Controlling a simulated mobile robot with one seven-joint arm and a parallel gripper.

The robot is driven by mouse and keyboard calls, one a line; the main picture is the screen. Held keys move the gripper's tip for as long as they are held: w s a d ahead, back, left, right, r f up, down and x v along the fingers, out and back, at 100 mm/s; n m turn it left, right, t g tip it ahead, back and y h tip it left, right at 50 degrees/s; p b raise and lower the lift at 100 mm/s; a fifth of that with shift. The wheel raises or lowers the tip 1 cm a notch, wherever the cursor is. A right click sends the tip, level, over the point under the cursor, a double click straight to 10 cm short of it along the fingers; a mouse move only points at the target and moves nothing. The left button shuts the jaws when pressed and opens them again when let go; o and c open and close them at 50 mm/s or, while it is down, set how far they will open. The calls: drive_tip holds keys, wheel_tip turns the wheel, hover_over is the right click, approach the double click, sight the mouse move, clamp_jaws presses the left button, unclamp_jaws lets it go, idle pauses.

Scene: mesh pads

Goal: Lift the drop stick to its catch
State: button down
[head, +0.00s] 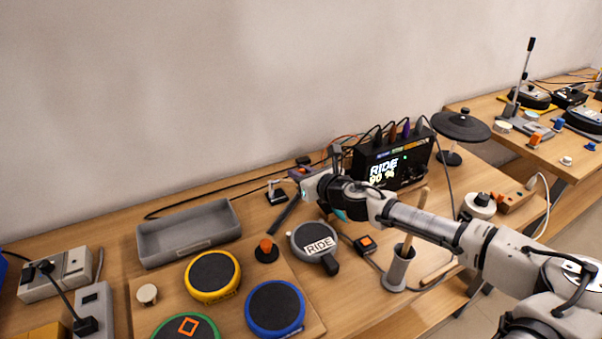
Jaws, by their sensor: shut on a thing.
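My gripper (306,185) is at the back middle of the table, to the left of the black module. It is shut at the upper end of a dark stick, which I take for the drop stick (285,214). The stick slants down to the left from my gripper, with its lower end near the orange-topped knob. My gripper and wrist hide the upper end of the stick. I cannot make out the stick's catch or its hinge.
A grey tray (190,236) and coloured pads, yellow (212,276) and blue (275,308), lie to the left. A grey RIDE pad (315,242) is close by. The lit module (392,160) stands behind my wrist. A cup (398,268) stands below my forearm.

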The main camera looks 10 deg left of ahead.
drive_tip(key=c, duration=1.3)
unclamp_jaws()
drive_tip(key=shift+r, duration=0.1)
drive_tip(key=shift+s+d, duration=0.1)
drive_tip(key=b+v, duration=0.4)
drive_tip(key=v, duration=0.9)
drive_tip(key=shift+s+d, duration=0.25)
drive_tip(key=shift+d, duration=0.05)
